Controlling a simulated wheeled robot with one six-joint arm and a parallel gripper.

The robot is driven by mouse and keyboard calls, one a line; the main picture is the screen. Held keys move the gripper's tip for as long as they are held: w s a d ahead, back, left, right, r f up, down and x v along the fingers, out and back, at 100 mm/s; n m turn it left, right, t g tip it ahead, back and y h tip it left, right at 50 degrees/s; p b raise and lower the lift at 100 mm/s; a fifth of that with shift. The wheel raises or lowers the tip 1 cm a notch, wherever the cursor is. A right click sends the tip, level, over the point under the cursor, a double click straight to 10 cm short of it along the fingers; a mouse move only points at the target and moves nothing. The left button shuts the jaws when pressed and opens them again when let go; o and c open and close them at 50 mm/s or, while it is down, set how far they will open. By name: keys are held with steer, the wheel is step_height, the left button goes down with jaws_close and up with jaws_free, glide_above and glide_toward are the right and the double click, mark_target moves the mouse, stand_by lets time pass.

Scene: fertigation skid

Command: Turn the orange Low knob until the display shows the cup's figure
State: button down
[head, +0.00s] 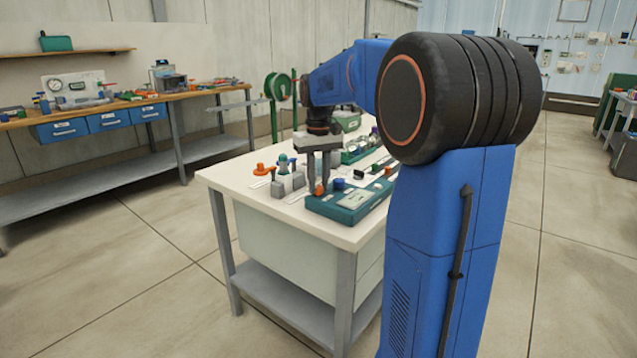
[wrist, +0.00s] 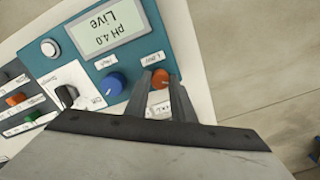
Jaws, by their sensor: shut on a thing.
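The orange Low knob (wrist: 160,79) sits at a corner of the teal control box (wrist: 178,38) in the wrist view, where the picture is upside down. My gripper (wrist: 160,86) has one finger on each side of the knob and is shut on it. The display (wrist: 108,33) on the box reads "pH 4.0" and "Live". In the head view my gripper (head: 319,190) points down at the orange knob (head: 319,188) on the teal box (head: 340,209). I cannot make out a cup with a readable figure in either view.
A blue knob (wrist: 111,84) labelled High is close beside the gripper. A black selector knob (wrist: 67,95) and a white button (wrist: 48,47) are on the same box. In the head view, an orange item (head: 262,170) and several small fittings stand left on the white bench (head: 232,178).

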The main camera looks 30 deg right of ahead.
mark_target(319, 187)
steer(key=c, duration=1.5)
jaws_free()
steer(key=shift+r, duration=0.1)
step_height(319, 187, up, 17)
steer(key=shift+r, duration=0.15)
steer(key=s+a+f+t, duration=0.1)
steer(key=s+a+f, duration=0.4)
steer(key=s+f, duration=0.4)
steer(key=s+a+f+n+t, duration=0.1)
steer(key=s+a+f+t, duration=0.1)
steer(key=s+a+f, duration=0.3)
steer(key=s+a+f+n+t, duration=0.1)
steer(key=s+a+f, duration=0.5)
steer(key=s+f, duration=0.8)
steer(key=shift+s+a+t, duration=0.1)
steer(key=shift+s+t, duration=0.3)
steer(key=shift+s, duration=0.75)
steer(key=shift+r, duration=0.1)
